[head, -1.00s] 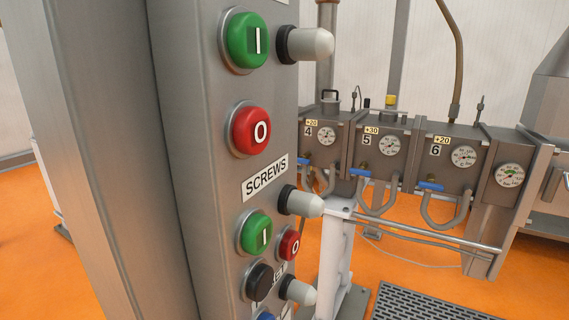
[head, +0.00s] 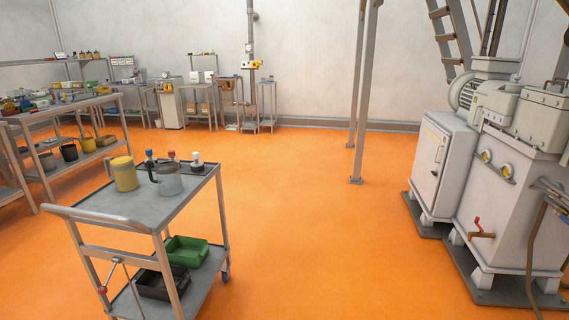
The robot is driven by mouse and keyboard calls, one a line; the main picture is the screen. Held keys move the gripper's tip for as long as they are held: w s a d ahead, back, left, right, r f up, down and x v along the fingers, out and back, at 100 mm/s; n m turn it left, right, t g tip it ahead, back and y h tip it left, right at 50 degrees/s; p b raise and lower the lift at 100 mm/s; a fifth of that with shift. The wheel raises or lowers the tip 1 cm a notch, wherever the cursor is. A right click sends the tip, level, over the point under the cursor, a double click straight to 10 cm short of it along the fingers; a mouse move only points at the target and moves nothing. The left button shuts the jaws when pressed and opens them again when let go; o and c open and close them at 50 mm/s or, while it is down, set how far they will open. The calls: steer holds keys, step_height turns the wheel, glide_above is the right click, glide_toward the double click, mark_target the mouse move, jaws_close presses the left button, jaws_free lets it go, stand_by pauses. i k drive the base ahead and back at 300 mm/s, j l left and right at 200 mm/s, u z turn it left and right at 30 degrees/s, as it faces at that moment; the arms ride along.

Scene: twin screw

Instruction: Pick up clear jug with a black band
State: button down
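A greyish, see-through-looking jug (head: 170,182) with a dark band near its rim and a dark handle stands upright on the top shelf of a metal cart (head: 112,207). It appears to be the clear jug with a black band, though it is small in the head view. A yellow jug (head: 124,174) stands to its left. My gripper is not in view.
Small items with blue, red and white tops, including a white-topped one (head: 197,165), stand behind the jugs. A green bin (head: 186,251) and a black bin (head: 163,283) sit on the lower shelf. Loaded benches are left, machinery (head: 510,195) right. Orange floor (head: 310,220) between is clear.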

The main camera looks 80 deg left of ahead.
mark_target(167, 169)
steer(key=u, duration=3.25)
steer(key=i+j+z, duration=0.15)
steer(key=i, duration=0.4)
steer(key=i+j+z, duration=0.15)
steer(key=i, duration=0.35)
steer(key=i+j+z, duration=0.1)
steer(key=i, duration=0.45)
steer(key=i+j+z, duration=0.15)
steer(key=i+j, duration=0.2)
steer(key=i, duration=0.15)
